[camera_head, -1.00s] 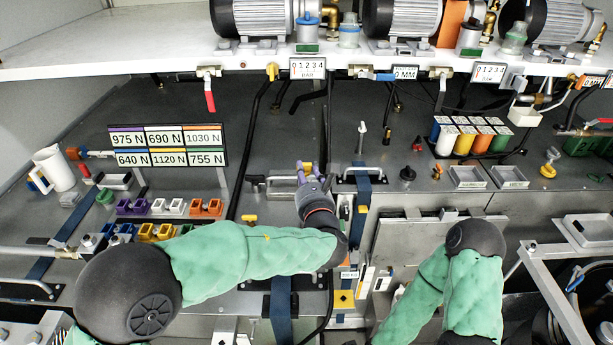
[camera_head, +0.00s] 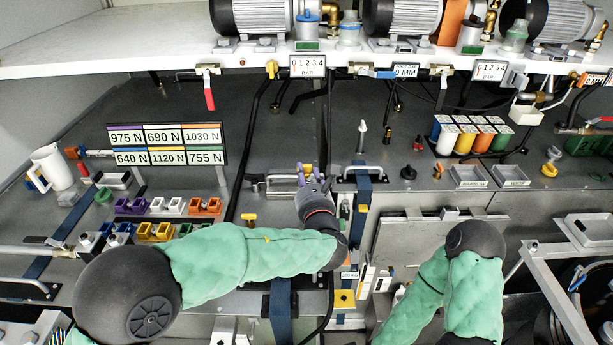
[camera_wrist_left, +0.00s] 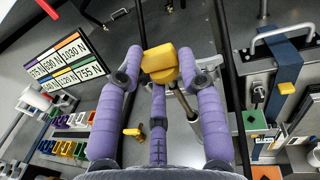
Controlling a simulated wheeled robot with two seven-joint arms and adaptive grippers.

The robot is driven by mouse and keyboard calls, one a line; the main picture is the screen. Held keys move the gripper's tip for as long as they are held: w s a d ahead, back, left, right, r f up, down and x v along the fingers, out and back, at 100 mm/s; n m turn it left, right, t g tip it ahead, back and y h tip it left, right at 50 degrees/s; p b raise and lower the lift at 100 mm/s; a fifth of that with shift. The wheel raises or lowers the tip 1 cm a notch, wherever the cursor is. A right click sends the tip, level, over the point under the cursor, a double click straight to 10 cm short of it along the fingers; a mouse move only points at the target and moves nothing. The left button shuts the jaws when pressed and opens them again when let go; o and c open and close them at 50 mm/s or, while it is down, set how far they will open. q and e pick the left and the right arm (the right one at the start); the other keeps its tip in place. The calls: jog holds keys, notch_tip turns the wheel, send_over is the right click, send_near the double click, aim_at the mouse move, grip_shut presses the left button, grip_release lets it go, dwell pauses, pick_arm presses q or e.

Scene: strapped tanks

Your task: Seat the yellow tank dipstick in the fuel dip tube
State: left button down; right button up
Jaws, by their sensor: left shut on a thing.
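My left gripper (camera_head: 309,174) is over the grey tank top left of the centre seam. In the left wrist view its purple fingers (camera_wrist_left: 166,68) are shut on a yellow block-shaped handle (camera_wrist_left: 158,57), which I take to be the dipstick's. The dipstick's lower part is hidden behind the fingers. A second yellow T-shaped piece (camera_wrist_left: 132,132) stands on the tank apart from the gripper. My right gripper is out of view.
A metal grab handle and blue strap (camera_head: 362,180) lie right of the gripper. Coloured blocks (camera_head: 166,206) and a force label board (camera_head: 167,148) are to the left. Black hoses (camera_head: 245,150) run down nearby. A white shelf (camera_head: 150,56) with motors overhangs the back.

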pick_arm(q)
notch_tip(320, 180, down, 10)
jog(key=b, duration=0.8)
jog(key=shift+r+b, duration=0.2)
jog(key=shift+b, duration=0.1)
dwell(2.9)
jog(key=c, duration=0.8)
grip_release()
jog(key=shift+o, duration=0.4)
jog(key=shift+f, duration=0.1)
jog(key=shift+s+r, duration=0.15)
jog(key=shift+r, duration=0.05)
jog(key=s+d, duration=0.2)
jog(key=s, duration=0.9)
jog(key=shift+s+r, duration=0.2)
jog(key=shift+s, duration=0.1)
jog(key=o, duration=0.7)
